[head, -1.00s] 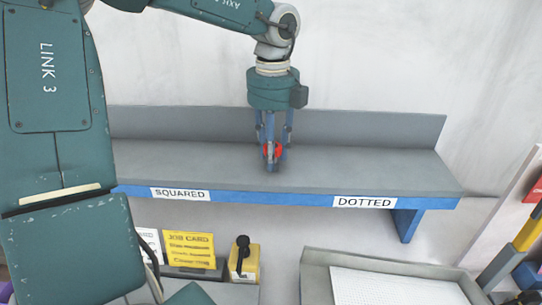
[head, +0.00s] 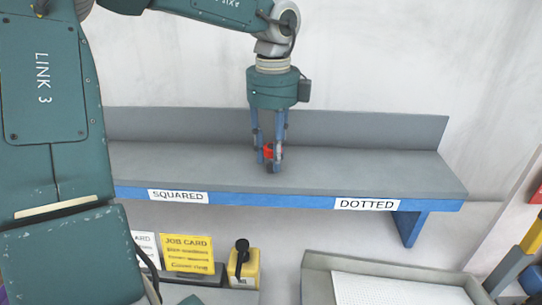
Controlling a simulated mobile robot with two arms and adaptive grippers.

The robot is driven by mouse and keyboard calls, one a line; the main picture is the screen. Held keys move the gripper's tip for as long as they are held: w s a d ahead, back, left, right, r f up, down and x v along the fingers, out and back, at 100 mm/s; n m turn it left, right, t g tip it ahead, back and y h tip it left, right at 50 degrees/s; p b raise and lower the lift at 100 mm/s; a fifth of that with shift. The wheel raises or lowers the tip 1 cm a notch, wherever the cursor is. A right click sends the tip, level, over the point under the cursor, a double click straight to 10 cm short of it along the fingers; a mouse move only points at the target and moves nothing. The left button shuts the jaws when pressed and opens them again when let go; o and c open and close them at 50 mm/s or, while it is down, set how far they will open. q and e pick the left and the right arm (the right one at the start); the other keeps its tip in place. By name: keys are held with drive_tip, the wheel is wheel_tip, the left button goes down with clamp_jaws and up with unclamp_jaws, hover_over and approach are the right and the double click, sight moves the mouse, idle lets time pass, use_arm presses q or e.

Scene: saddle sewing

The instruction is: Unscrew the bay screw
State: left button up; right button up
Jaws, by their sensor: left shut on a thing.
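My left gripper (head: 270,164) points down over the middle of the grey shelf (head: 370,170), its blue fingers shut on a small red thing (head: 268,154). The red thing is partly hidden by the fingers, so I cannot tell whether it is the bay screw. The fingertips are at or just above the shelf's surface; I cannot tell whether they touch it. The shelf's blue front edge carries a SQUARED label (head: 178,197) at left and a DOTTED label (head: 367,204) at right. My right gripper is not in view.
Below the shelf stand a yellow job card (head: 187,252) and a yellow block with a black-handled thing (head: 243,262). A grey tray with a white perforated sheet (head: 390,289) lies at lower right. The shelf is bare on both sides of the gripper.

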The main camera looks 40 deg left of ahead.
use_arm(q)
drive_tip(key=shift+n+b, duration=0.4)
drive_tip(key=shift+n, duration=1.3)
drive_tip(key=shift+n+b, duration=0.4)
drive_tip(key=shift+n, duration=1.2)
drive_tip(key=o, duration=1.2)
